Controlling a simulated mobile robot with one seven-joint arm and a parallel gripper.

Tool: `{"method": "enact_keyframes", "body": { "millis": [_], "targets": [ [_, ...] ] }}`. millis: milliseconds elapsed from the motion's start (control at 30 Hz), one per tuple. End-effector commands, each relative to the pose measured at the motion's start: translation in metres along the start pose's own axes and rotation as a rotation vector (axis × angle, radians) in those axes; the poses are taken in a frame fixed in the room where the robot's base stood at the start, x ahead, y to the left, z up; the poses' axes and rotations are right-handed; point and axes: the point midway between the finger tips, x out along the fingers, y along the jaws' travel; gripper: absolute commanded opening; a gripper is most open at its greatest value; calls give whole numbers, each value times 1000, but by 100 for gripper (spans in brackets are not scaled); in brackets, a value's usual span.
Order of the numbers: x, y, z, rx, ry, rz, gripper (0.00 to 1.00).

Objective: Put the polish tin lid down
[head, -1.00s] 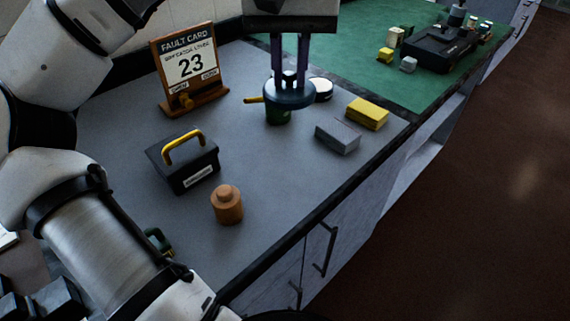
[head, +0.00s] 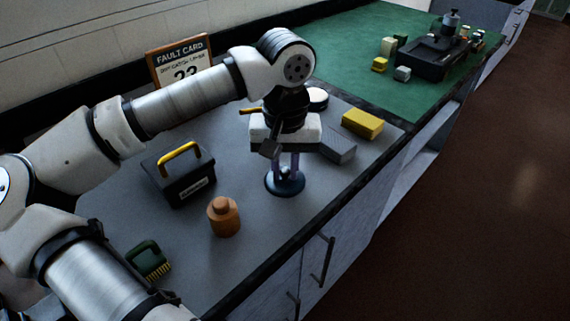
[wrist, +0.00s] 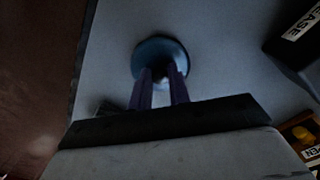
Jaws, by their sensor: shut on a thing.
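The polish tin lid, a dark blue disc (head: 285,189), is held flat below my gripper (head: 285,174). My gripper points down, with its two purple fingers shut on the knob in the middle of the lid. In the wrist view the lid (wrist: 160,46) shows beyond the fingertips (wrist: 160,73), over the grey worktop. The lid is low over the front right part of the worktop; I cannot tell whether it touches. The green tin seen earlier is hidden behind my wrist.
An orange-brown jar (head: 223,217) and a black box with a yellow handle (head: 180,177) stand to the left. A grey block (head: 338,146) and yellow block (head: 362,124) lie behind right. The worktop's front edge (head: 318,208) is close.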

Motion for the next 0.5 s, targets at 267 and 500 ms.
{"method": "enact_keyframes", "body": {
  "millis": [267,500],
  "targets": [
    [2,0,0,0,1,0,0],
    [5,0,0,0,0,0,33]
  ]
}}
